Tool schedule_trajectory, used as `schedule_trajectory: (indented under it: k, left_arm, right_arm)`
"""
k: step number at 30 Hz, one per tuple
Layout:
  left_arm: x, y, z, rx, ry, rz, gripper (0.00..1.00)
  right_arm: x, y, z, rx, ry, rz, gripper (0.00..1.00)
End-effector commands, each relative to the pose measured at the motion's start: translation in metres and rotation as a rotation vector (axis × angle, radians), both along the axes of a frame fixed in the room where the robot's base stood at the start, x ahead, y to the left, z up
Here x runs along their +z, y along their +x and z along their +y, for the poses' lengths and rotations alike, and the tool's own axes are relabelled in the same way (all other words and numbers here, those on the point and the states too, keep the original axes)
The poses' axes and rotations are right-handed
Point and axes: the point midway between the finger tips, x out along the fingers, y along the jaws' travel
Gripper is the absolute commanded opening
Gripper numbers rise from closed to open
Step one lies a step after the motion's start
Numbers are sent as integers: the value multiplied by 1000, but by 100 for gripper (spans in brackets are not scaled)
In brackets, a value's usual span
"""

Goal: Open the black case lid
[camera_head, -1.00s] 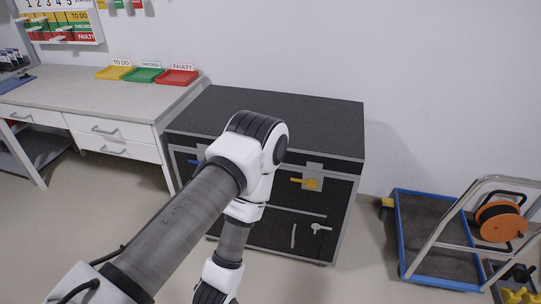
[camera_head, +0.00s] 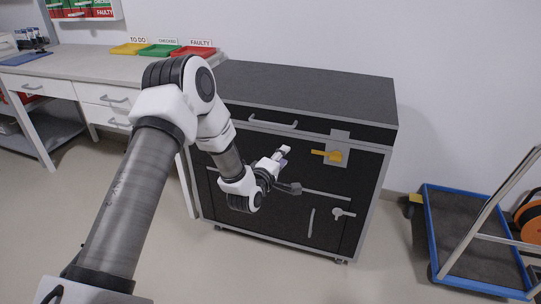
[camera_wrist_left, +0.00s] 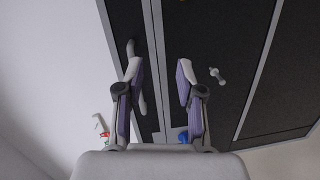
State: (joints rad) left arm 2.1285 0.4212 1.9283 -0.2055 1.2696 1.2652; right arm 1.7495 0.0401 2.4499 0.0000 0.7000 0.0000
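The black case (camera_head: 225,205) stands against the wall with its dark grey lid (camera_head: 320,88) shut. A grey bar handle (camera_head: 272,123) is on the upper front band; a bar also shows in the wrist view (camera_wrist_left: 142,95). A yellow latch handle (camera_head: 326,154) sits at the right, pointing left. A blue piece (camera_wrist_left: 183,136) shows low in the wrist view; my arm hides that side of the case in the head view. My left gripper (camera_head: 288,170) is open and empty before the case front, below the bar handle, its fingers (camera_wrist_left: 159,72) apart. My right gripper is out of view.
A workbench (camera_head: 80,62) with yellow, green and red trays stands left of the case. A blue-edged trolley (camera_head: 436,235) stands at the right. A small grey turn handle (camera_head: 340,212) projects from the lower case front. The floor before the case is clear.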

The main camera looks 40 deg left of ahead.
Motion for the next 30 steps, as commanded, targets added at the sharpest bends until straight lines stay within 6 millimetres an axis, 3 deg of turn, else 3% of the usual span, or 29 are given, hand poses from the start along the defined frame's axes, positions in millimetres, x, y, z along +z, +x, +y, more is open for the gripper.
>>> schedule_trajectory:
  k: [1, 3, 7, 14, 24, 30]
  left_arm:
    - [-17, 11, 23, 38, -12, -94, 37]
    - [-5, 17, 49, 79, -24, -188, 37]
    - [8, 15, 77, 129, -54, -284, 37]
    - [27, 21, 83, 134, -59, -321, 37]
    - [37, 78, 99, 134, -58, -318, 37]
    - [40, 88, 101, 133, -61, -314, 37]
  right_arm:
    - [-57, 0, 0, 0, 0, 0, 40]
    - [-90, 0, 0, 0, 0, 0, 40]
    - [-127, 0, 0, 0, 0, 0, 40]
    - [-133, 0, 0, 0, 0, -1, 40]
    - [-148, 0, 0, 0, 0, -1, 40]
    - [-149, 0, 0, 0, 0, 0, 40]
